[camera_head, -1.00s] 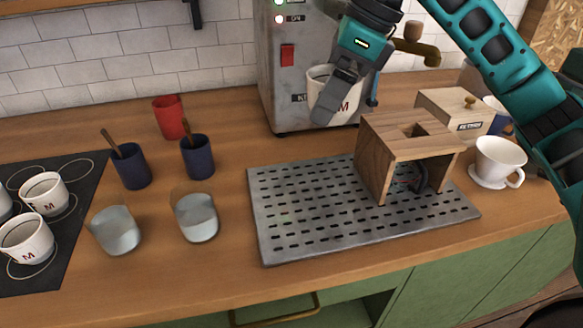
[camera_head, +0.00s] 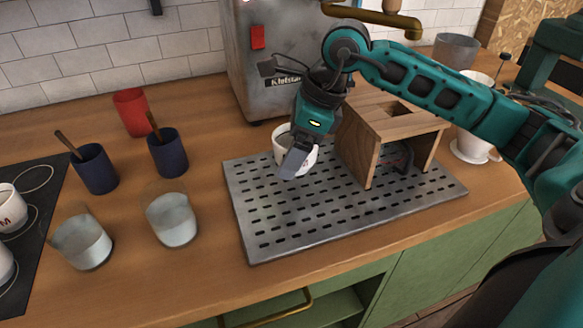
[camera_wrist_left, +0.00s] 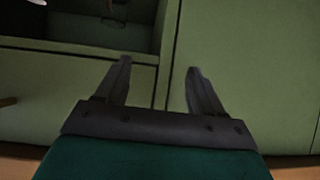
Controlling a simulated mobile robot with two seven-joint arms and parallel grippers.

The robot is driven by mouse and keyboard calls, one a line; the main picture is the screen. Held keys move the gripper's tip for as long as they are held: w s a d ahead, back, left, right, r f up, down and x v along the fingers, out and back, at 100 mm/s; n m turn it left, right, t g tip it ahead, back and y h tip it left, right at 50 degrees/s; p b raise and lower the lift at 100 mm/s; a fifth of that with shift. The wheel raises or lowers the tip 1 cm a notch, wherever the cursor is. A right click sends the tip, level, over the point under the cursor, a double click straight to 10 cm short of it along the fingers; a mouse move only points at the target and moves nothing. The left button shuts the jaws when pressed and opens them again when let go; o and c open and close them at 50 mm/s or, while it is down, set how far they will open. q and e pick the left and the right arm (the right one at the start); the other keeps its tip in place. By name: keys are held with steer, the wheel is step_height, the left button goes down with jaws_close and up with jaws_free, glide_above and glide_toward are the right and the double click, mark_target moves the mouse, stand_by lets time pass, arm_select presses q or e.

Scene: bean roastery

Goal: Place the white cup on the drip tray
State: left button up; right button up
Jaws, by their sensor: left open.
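My right gripper (camera_head: 298,150) is shut on a white cup (camera_head: 309,158), one finger showing across its front. The cup is upright at the back left part of the perforated metal drip tray (camera_head: 290,215); I cannot tell whether its base touches the tray. The gripper hides part of the cup. My left gripper (camera_wrist_left: 160,85) shows only in the left wrist view, open and empty in front of green cabinet fronts.
A wooden stand (camera_head: 392,130) is on the tray just right of the cup. The metal machine (camera_head: 262,70) stands behind. Two blue cups (camera_head: 95,170), a red cup (camera_head: 131,112) and two glasses (camera_head: 172,222) stand left. Another white cup (camera_head: 472,145) is at right.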

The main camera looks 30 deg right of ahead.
steer(key=shift+f+b, duration=0.35)
steer(key=shift+f, duration=2.15)
steer(key=o, duration=1)
steer(key=shift+c, duration=0.2)
steer(key=shift+r+p, duration=0.25)
steer(key=shift+p, duration=0.05)
steer(key=v, duration=1.2)
steer(key=shift+a, duration=0.1)
